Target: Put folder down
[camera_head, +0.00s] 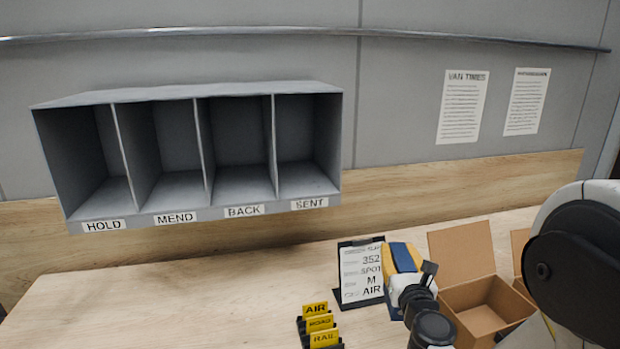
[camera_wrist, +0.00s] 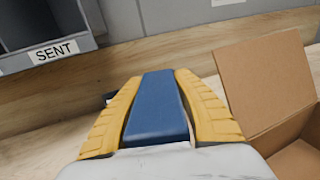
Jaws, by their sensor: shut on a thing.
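The blue folder (camera_wrist: 157,112) is between the yellow fingers of my gripper (camera_wrist: 161,80) in the wrist view. My gripper is shut on it. In the head view the folder (camera_head: 403,258) shows as a blue strip between the fingers of my gripper (camera_head: 402,252), and another bit of blue shows just below, beside my wrist. My gripper is over the table's right part, between the clipboard and the open box. My wrist hides much of the folder; I cannot tell whether it touches the table.
A clipboard (camera_head: 362,272) reading "352 SPOT M AIR" stands left of my gripper. Yellow AIR, ROAD and RAIL tabs (camera_head: 320,323) are in front. An open cardboard box (camera_head: 466,257) is on the right. The HOLD, MEND, BACK, SENT shelf (camera_head: 200,213) is empty. The left table is clear.

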